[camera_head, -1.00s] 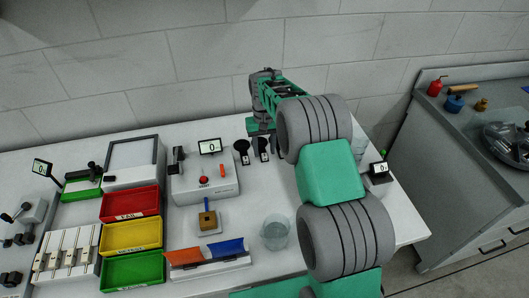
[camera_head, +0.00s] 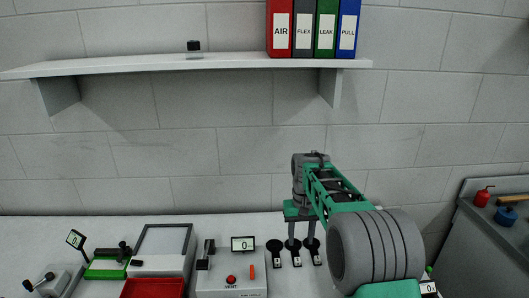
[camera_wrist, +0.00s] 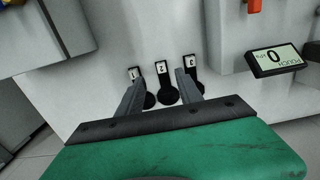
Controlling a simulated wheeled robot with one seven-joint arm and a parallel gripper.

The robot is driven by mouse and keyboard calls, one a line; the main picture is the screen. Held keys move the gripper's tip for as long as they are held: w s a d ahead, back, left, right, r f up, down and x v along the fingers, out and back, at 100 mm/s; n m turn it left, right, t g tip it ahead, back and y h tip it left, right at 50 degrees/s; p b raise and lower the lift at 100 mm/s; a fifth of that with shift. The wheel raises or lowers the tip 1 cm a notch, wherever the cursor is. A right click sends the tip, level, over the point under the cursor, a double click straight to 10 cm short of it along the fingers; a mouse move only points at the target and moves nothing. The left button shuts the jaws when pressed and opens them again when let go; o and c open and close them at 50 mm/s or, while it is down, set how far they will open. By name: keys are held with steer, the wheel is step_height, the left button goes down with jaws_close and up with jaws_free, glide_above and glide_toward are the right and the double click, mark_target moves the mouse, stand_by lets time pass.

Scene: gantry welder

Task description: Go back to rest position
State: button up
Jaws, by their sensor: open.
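My gripper (camera_head: 301,238) is open and empty, pointing down over the bench with its two fingers apart. It is above several black round-headed paddles, one of them the left paddle (camera_head: 275,246). The fingers partly cover the outer two. No object is held. I cannot tell the exact height of the fingertips above the bench.
A vent box (camera_head: 213,287) with a display (camera_head: 243,244) stands left of my gripper. The red tray (camera_head: 152,289) is farther left. A wall shelf (camera_head: 130,66) with binders (camera_head: 312,30) is above. A side counter (camera_head: 477,240) is at right.

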steer(key=s+r+t, duration=0.1)
steer(key=s+r, duration=0.3)
steer(key=s, duration=0.3)
steer(key=s+r+t, duration=0.1)
steer(key=s+r, duration=0.3)
steer(key=s, duration=0.3)
steer(key=s+f+t, duration=0.2)
steer(key=s+f, duration=0.1)
steer(key=s, duration=0.8)
steer(key=shift+s, duration=0.3)
